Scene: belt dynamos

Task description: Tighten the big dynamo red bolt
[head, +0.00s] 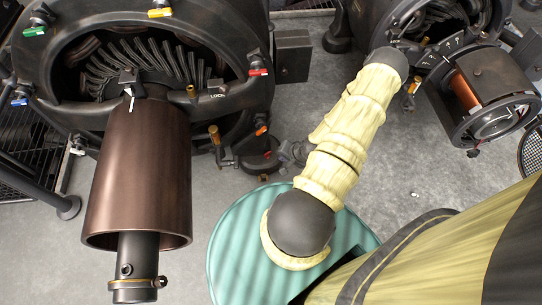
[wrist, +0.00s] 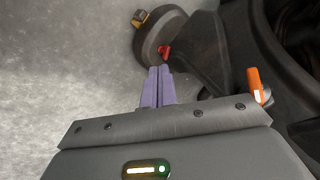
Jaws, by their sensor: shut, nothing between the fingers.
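The big dynamo (head: 40,65) is at the left in the head view, a dark ring housing with a brown cylinder in front. Its red bolt (head: 258,72) sticks out on the right side of the ring. My gripper (wrist: 159,70) shows in the wrist view, its purple fingers shut and empty. A small red piece (wrist: 164,51) is just beyond the fingertips on a dark part; I cannot tell whether they touch, or whether it is the same bolt. In the head view the fingers are mostly hidden by my arm.
Green (head: 34,31), yellow (head: 160,12), blue (head: 19,102) and orange (head: 261,130) bolts also stand around the big dynamo. A smaller dynamo (head: 490,95) is at the upper right. A teal drum (head: 235,245) stands below my arm.

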